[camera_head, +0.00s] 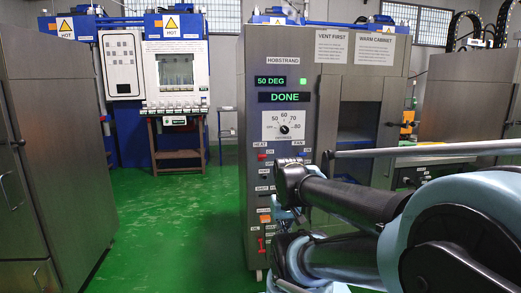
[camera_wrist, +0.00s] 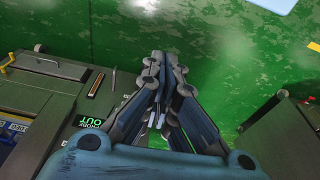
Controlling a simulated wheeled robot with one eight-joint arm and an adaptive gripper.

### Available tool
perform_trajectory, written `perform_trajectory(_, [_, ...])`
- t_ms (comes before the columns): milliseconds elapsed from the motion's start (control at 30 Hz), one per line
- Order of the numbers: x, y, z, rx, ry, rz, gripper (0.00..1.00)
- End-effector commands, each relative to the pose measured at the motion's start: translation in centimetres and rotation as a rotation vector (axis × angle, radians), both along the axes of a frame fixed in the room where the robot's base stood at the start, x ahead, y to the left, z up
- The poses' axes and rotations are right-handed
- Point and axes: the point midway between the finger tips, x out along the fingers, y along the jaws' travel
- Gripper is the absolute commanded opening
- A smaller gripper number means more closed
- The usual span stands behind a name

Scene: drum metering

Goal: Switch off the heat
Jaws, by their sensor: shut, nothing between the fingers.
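The heat control is a small red switch (camera_head: 262,156) under a HEAT label, on the front of the grey cabinet panel (camera_head: 250,110) in the head view. Its exact position is too small to tell. Above it are a temperature dial (camera_head: 284,128), a green DONE display (camera_head: 286,97) and a 50 DEG display (camera_head: 270,81) with a lit green square beside it. My arm reaches in front of the panel's lower right part. My gripper (camera_wrist: 165,62) is shut and empty in the wrist view, over green floor. In the head view its fingers cannot be made out.
A FAN label with a blue switch (camera_head: 303,154) sits right of the heat switch. More labelled controls run down the panel. A grey cabinet (camera_head: 50,130) stands at left. Green floor (camera_head: 170,220) between is clear.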

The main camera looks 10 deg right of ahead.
Motion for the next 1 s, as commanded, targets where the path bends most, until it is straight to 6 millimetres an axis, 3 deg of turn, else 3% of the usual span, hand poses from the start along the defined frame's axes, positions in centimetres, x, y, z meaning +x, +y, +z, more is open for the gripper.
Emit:
perform_trajectory(233, [-0.2,0.0,0.2,0.000,-0.003,0.000,0.00])
perform_trajectory(333, [-0.3,0.0,1.3,0.000,-0.014,0.000,0.00])
perform_trajectory(433, [1.3,0.0,3.3,0.001,-0.020,-0.001,0.00])
perform_trajectory(667, [8.1,0.1,10.6,0.002,-0.044,-0.002,0.00])
perform_trajectory(1000, [20.0,0.0,20.4,0.004,-0.084,-0.009,0.00])
